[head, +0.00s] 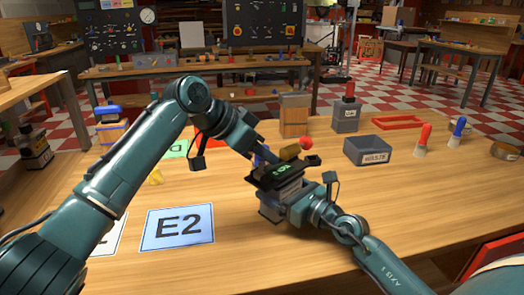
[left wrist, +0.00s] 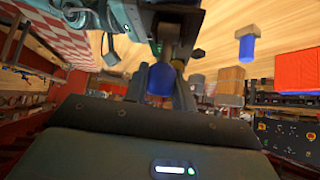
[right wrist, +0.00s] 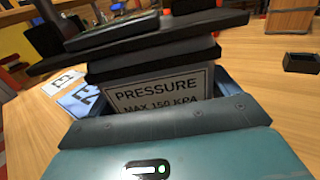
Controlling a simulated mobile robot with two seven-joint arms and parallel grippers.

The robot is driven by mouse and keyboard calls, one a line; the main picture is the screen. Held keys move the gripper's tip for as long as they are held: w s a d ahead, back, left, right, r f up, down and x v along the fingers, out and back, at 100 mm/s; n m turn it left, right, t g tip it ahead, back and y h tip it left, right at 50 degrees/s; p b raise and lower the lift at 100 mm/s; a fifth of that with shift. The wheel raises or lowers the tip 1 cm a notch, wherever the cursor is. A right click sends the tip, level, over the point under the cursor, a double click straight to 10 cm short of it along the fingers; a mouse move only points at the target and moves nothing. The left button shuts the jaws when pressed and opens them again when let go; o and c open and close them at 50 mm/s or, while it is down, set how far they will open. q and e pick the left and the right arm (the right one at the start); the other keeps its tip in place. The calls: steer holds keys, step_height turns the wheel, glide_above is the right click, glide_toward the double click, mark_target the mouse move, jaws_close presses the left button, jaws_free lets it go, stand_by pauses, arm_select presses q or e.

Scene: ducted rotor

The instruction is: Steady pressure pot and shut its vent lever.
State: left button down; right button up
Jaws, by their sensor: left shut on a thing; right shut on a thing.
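The pressure pot (head: 270,208) is a grey block standing on the wooden table. Its label, reading PRESSURE MAX 150 KPA, fills the middle of the right wrist view (right wrist: 155,97). My right gripper (head: 290,207) is shut on the pot's body from the right, its fingers along the sides. My left gripper (head: 270,168) is over the pot's top and hides much of it. In the left wrist view, a blue knob on a grey stem, the vent lever (left wrist: 160,78), sits between its dark fingers. The lever's exact angle is hard to tell.
Blue card E2 (head: 178,228) lies left of the pot. The front right table is clear beside my arm.

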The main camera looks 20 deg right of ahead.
arm_select(q)
steer(key=c, duration=1.1)
jaws_free()
steer(key=shift+c, duration=0.2)
arm_select(e)
steer(key=shift+a, duration=0.1)
arm_select(q)
steer(key=v, duration=1.2)
arm_select(e)
steer(key=o, duration=1.1)
steer(key=shift+s, duration=0.1)
